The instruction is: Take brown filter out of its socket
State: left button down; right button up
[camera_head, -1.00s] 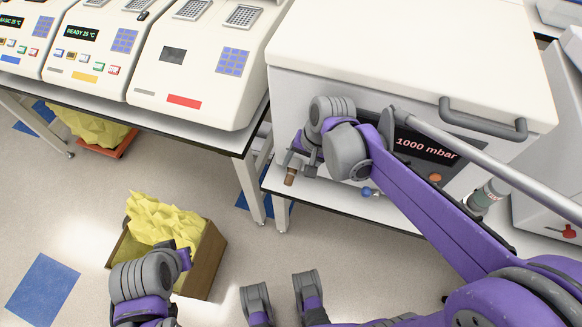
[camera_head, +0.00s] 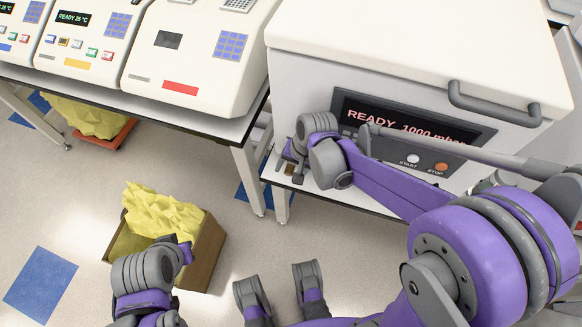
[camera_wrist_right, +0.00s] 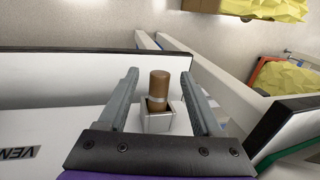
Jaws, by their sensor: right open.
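The brown filter (camera_wrist_right: 159,86) is a short brown cylinder with a pale band. It stands upright in a light square socket (camera_wrist_right: 158,121) in the right wrist view. My right gripper (camera_wrist_right: 160,88) is open, one finger on each side of the filter, with gaps showing on both sides. In the head view my right gripper (camera_head: 289,161) is at the front left corner of the white vacuum machine (camera_head: 300,75), and the brown filter (camera_head: 290,169) is partly hidden by it. My left gripper (camera_head: 184,254) is low at the bottom left, its jaws unclear.
The machine's display reads READY 1000 mbar (camera_head: 400,118). Thermal cyclers (camera_head: 195,55) stand on the left bench. A brown box (camera_head: 205,255) with yellow crumpled material is on the floor. The bench front edge (camera_head: 385,212) runs below my right arm.

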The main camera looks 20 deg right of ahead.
grip_shut()
jog(key=shift+s+a, duration=0.1)
jog(key=shift+s+a, duration=0.65)
jog(key=shift+s, duration=0.35)
jog(key=shift+s+a, duration=0.65)
jog(key=shift+s, duration=0.35)
jog(key=shift+r+p, duration=0.1)
jog(key=shift+p, duration=0.2)
jog(key=shift+r+p, duration=1.5)
jog(key=shift+r, duration=0.45)
